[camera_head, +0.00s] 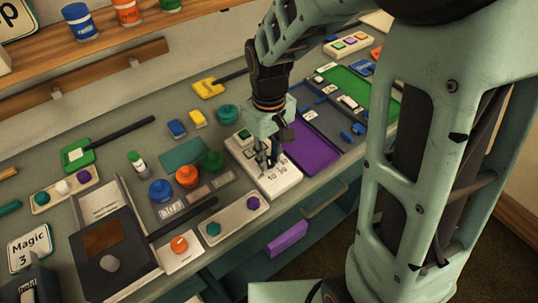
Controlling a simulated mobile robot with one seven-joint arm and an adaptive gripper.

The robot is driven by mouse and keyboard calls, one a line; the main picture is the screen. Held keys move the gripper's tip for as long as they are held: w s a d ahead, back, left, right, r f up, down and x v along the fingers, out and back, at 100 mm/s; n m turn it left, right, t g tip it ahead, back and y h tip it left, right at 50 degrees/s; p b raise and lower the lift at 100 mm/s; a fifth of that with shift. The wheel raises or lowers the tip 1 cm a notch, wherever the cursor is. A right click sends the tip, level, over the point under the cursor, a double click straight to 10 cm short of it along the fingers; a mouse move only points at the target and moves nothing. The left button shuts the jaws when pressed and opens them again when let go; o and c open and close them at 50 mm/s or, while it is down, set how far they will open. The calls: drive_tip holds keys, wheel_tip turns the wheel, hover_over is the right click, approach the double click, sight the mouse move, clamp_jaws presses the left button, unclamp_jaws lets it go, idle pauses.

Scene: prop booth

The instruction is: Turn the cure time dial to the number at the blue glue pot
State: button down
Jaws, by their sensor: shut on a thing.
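A white panel (287,181) with a green button (244,136) and small dark numbers stands at the bench's front edge. My gripper (265,163) points down over it, shut on the dial, which is mostly hidden by the fingers. The dial's pointer direction cannot be read. A blue pot (161,190) stands left of the panel, in a row with an orange pot (187,176) and a green pot (212,161). A small pale card (171,210) with dark marks lies in front of the blue pot. Its number is too small to read.
A purple mat (310,153) lies right of the panel. A white strip (228,222) with teal and purple knobs and a dark box (108,252) stand at front left. A teal pot (228,113) is behind. Blue, orange and green tubs stand on the shelf (60,43).

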sight(269, 159)
idle(0.3)
drive_tip(key=c, duration=1.7)
unclamp_jaws()
wheel_tip(269, 159, up, 12)
drive_tip(key=shift+r, duration=0.1)
